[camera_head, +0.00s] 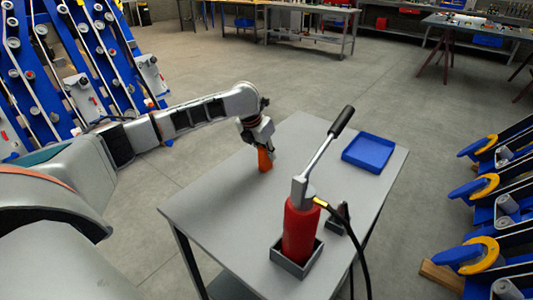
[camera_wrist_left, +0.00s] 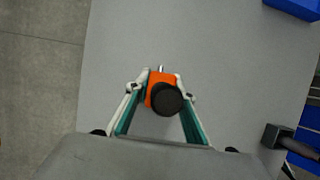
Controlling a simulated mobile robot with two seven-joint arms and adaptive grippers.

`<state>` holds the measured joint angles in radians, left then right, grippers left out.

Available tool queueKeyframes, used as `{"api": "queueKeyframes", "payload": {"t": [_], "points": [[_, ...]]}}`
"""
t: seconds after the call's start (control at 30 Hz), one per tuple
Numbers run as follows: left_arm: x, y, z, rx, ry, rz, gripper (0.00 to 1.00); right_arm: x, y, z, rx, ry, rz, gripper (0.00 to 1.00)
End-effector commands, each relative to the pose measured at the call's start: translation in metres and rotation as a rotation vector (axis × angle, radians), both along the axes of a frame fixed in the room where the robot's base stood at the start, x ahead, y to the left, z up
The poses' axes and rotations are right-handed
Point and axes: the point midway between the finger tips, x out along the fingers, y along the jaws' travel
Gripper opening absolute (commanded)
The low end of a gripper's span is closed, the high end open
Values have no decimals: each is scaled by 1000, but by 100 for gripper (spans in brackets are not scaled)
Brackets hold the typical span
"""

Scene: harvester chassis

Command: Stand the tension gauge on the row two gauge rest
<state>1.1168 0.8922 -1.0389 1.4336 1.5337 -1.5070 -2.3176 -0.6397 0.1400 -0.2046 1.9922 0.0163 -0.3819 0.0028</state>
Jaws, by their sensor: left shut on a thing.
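The tension gauge appears to be the orange block with a round black knob (camera_wrist_left: 166,97). In the head view its orange body (camera_head: 265,160) is upright at the far left part of the grey table. My left gripper (camera_head: 262,146) comes down from above and is shut on it; in the wrist view the two fingers (camera_wrist_left: 165,86) press on its sides. I cannot tell whether its base touches the table or hangs just above. I cannot pick out the row two gauge rest in either view. My right gripper is not in view.
On the grey table (camera_head: 225,195), a red cylinder with a long lever (camera_head: 300,232) stands in a grey box. A dark bracket (camera_head: 338,218) and a blue tray (camera_head: 368,153) are also there. Blue racks stand left (camera_head: 75,65) and right (camera_head: 490,195), beyond open floor.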

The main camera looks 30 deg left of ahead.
Motion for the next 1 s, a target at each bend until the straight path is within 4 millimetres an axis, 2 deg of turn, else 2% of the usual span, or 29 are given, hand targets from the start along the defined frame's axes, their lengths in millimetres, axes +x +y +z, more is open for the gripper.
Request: {"api": "queueKeyframes", "payload": {"t": [0.17,0.2,0.27,0.67,0.77,1.0], "points": [[0,0,0,-1,-2,0,0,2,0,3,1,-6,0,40],[0,0,-1,0,0,0,28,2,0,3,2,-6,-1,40],[0,0,-1,0,0,0,40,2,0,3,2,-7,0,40],[-1,0,3,0,-1,-1,40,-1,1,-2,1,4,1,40],[-4,1,14,0,-3,-1,40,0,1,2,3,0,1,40],[-23,2,60,1,-5,-1,40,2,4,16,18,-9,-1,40]]}}
